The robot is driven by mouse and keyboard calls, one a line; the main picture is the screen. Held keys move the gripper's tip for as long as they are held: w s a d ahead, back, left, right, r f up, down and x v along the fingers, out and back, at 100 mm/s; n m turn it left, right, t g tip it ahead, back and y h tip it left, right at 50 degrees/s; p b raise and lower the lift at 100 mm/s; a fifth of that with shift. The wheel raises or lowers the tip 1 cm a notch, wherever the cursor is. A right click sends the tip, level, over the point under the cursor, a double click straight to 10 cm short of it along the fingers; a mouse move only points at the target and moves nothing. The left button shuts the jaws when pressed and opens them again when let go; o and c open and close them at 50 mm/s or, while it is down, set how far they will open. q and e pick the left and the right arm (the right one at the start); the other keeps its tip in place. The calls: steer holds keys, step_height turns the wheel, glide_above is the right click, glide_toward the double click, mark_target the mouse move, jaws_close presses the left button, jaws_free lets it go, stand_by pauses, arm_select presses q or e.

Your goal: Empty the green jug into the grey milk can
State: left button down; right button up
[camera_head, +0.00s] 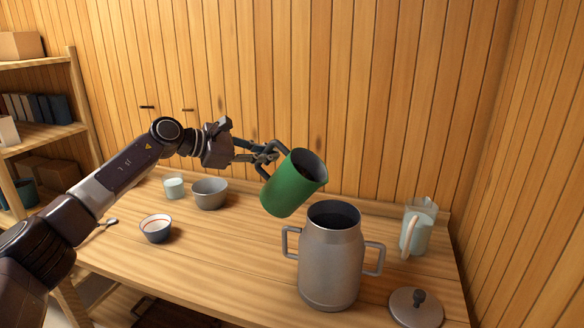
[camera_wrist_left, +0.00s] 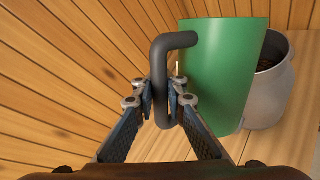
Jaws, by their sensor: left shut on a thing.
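The green jug (camera_head: 288,190) is held in the air, tilted with its mouth up and to the right, behind and left of the open grey milk can (camera_head: 328,265). My left gripper (camera_head: 266,154) is shut on the jug's dark handle, which also shows in the left wrist view (camera_wrist_left: 160,85). The jug's inside looks dark, and I cannot tell what it holds. The can stands upright with its mouth open. In the left wrist view, the can (camera_wrist_left: 277,95) is partly hidden behind the jug, and some dark brown contents show inside it. My right gripper is not in view.
The can's lid (camera_head: 416,308) lies at the table's front right. A clear pitcher (camera_head: 417,232) stands right of the can. A grey bowl (camera_head: 209,194), a small bowl (camera_head: 156,229) and a glass (camera_head: 174,186) stand on the left. The wooden wall is close behind.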

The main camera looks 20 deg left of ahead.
arm_select(q)
steer(key=shift+r, duration=0.2)
steer(key=shift+d+r+m+y+p, duration=0.3)
steer(key=shift+r+m+p, duration=0.1)
steer(key=shift+p, duration=0.4)
steer(key=shift+s+d+f+m+y+p, duration=0.1)
steer(key=shift+d+m+y+p, duration=0.2)
steer(key=shift+y+p, duration=0.1)
steer(key=shift+f, duration=0.1)
steer(key=shift+a, duration=0.1)
